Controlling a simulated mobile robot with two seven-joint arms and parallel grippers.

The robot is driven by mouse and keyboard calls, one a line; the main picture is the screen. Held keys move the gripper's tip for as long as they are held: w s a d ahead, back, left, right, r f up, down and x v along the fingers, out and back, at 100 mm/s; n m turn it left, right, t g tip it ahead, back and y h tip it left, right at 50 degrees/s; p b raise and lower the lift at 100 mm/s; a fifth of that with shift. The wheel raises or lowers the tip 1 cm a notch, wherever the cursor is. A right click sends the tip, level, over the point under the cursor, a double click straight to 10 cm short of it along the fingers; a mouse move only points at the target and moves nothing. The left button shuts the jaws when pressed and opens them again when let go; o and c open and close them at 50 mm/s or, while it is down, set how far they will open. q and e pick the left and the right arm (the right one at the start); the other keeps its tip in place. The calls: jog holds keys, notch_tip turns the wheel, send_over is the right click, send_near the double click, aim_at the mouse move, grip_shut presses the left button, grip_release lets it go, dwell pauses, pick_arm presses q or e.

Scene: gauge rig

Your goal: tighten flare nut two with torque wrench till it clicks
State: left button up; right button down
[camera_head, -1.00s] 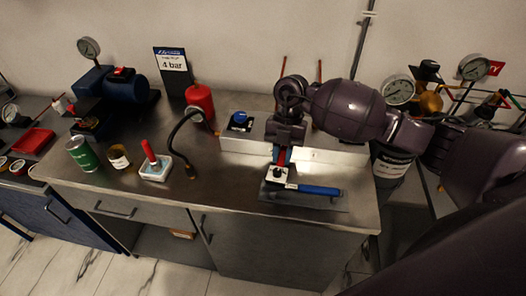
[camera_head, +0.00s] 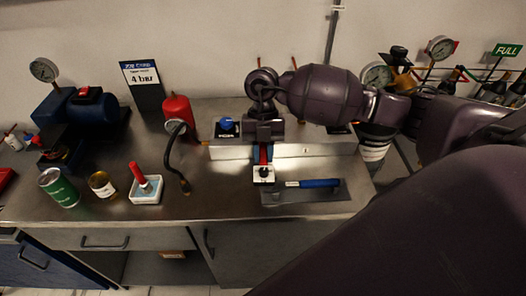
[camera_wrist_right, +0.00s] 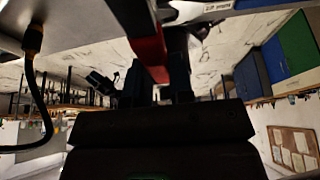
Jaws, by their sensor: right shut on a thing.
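The torque wrench (camera_head: 318,184) with a blue handle lies on a grey mat (camera_head: 330,195) near the bench's front edge. My right gripper (camera_head: 264,150) points down just left of and behind the wrench. It is shut on a slim red piece (camera_head: 264,156), which also shows in the right wrist view (camera_wrist_right: 150,52). A small white block with a dark spot (camera_head: 263,174) sits directly below it, near the mat's left end; I cannot tell whether they are joined. Flare nut two cannot be made out. My left gripper is out of view.
A long pale box (camera_head: 325,149) stands behind the mat, with thin copper pipes (camera_head: 294,63) behind it. A blue knob (camera_head: 226,124), a red cylinder (camera_head: 177,110) and a black hose (camera_head: 172,160) stand left. A white tray (camera_head: 146,192) and cans (camera_head: 60,187) are further left.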

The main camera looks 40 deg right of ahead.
jog(key=shift+f, duration=0.1)
jog(key=shift+w+d+f+b, duration=0.2)
jog(key=shift+f+b, duration=0.2)
jog(key=shift+f, duration=0.15)
jog(key=shift+w+d+f+b, duration=0.1)
jog(key=shift+w+f+b, duration=0.2)
jog(key=shift+f, duration=0.25)
jog(key=shift+w+d+f+b, duration=0.1)
jog(key=shift+w+f+b, duration=0.05)
jog(key=shift+f+b, duration=0.35)
jog(key=shift+w+d, duration=0.1)
dwell(0.4)
jog(key=shift+w+d, duration=0.6)
jog(key=shift+w, duration=0.25)
dwell(1.2)
jog(key=shift+w+d+b, duration=0.3)
jog(key=shift+w+d, duration=0.25)
jog(key=shift+w, duration=0.3)
dwell(0.9)
